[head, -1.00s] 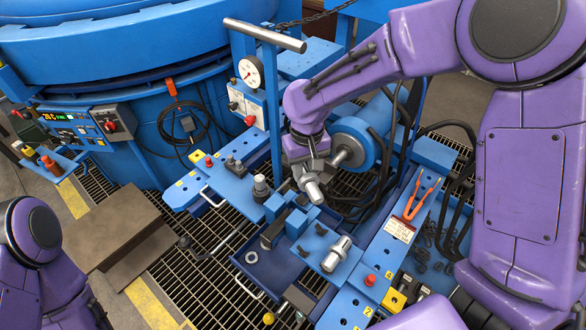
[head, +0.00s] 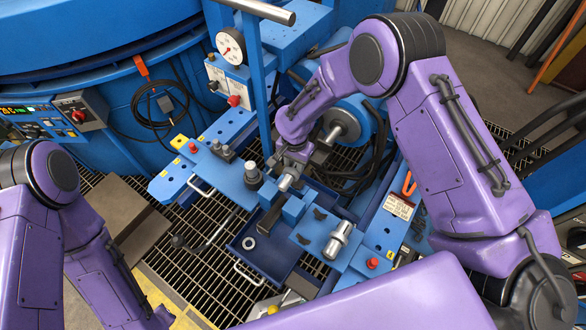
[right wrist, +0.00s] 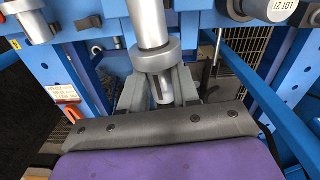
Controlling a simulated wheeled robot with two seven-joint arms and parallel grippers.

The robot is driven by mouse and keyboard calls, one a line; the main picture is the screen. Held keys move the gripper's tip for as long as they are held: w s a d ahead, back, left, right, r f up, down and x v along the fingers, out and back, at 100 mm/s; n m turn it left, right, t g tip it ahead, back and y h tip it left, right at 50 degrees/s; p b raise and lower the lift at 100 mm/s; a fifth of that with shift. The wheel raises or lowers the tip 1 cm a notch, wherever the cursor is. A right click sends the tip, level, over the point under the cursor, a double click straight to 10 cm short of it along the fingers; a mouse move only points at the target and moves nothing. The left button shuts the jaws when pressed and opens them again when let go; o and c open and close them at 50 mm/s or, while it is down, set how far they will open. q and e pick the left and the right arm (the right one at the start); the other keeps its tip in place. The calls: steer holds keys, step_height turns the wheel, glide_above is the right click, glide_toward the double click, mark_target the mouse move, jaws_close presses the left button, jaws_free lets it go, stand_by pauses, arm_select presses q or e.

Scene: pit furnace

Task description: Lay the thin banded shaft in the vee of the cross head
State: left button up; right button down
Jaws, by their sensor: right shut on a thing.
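My right gripper (head: 294,160) is shut on a grey metal shaft (head: 286,182). The shaft points toward the front, just behind a pair of small blue blocks (head: 292,209). In the right wrist view the shaft (right wrist: 148,22) runs upward from the jaws, with a wider collar-like band (right wrist: 155,58) near them. I cannot tell for sure which part is the cross head, and no vee shows clearly; whether the shaft touches the blocks is unclear. My left arm is at the left edge, its gripper out of sight.
Another grey shaft (head: 337,240) lies on the blue bench at right. A grey post (head: 253,173) stands left of the held shaft.

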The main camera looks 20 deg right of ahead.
steer(key=shift+s+a+f+m, duration=0.1)
steer(key=shift+a+f+m, duration=0.1)
steer(key=shift+f, duration=0.2)
steer(key=shift+a+f+m, duration=0.1)
steer(key=shift+f+m, duration=0.1)
steer(key=shift+f, duration=0.2)
steer(key=shift+s+a+f, duration=0.1)
steer(key=shift+s+f, duration=0.05)
steer(key=shift+f, duration=0.25)
step_height(320, 180, down, 7)
steer(key=b, duration=0.6)
steer(key=shift+f, duration=0.15)
stand_by(0.4)
steer(key=shift+f, duration=0.15)
steer(key=shift+f, duration=0.4)
steer(key=shift+s, duration=0.1)
